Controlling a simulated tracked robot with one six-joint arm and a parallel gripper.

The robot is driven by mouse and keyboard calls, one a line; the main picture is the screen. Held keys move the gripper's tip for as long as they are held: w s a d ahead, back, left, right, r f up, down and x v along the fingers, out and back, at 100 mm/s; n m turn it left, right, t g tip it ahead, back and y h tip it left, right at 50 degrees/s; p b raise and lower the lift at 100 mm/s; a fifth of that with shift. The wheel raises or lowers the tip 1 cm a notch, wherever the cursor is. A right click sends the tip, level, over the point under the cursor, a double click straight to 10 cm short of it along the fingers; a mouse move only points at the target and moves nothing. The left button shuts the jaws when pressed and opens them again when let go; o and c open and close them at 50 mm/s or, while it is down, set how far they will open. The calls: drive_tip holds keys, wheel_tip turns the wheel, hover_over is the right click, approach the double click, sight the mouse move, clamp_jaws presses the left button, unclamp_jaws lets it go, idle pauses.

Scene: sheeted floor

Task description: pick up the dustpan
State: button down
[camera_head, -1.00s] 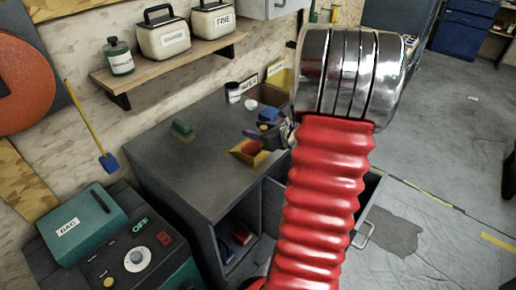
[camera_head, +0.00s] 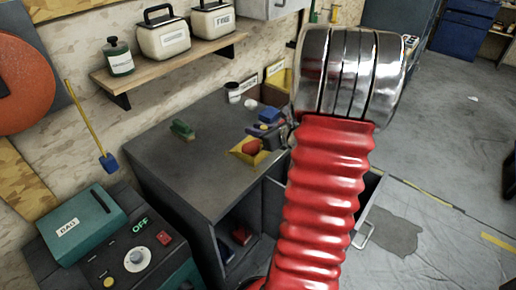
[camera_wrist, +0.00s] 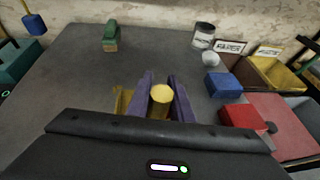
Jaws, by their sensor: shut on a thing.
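A yellow dustpan (camera_head: 236,152) is on the grey workbench in the head view, beside my gripper (camera_head: 268,143). In the wrist view, my two purple fingers (camera_wrist: 160,88) are closed around its round yellow handle (camera_wrist: 160,98). Part of the yellow pan (camera_wrist: 122,103) shows to the left of the fingers. The rest of it is hidden behind my gripper body. A red piece (camera_head: 251,147) shows at the dustpan in the head view. I cannot tell whether the dustpan is clear of the bench.
A green-topped brush (camera_wrist: 111,36) lies on the bench (camera_wrist: 70,75). The bench's left part is clear.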

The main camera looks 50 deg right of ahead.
drive_tip(key=shift+r, duration=0.15)
wheel_tip(320, 180, up, 10)
idle(0.7)
drive_tip(key=shift+s, duration=0.15)
idle(0.5)
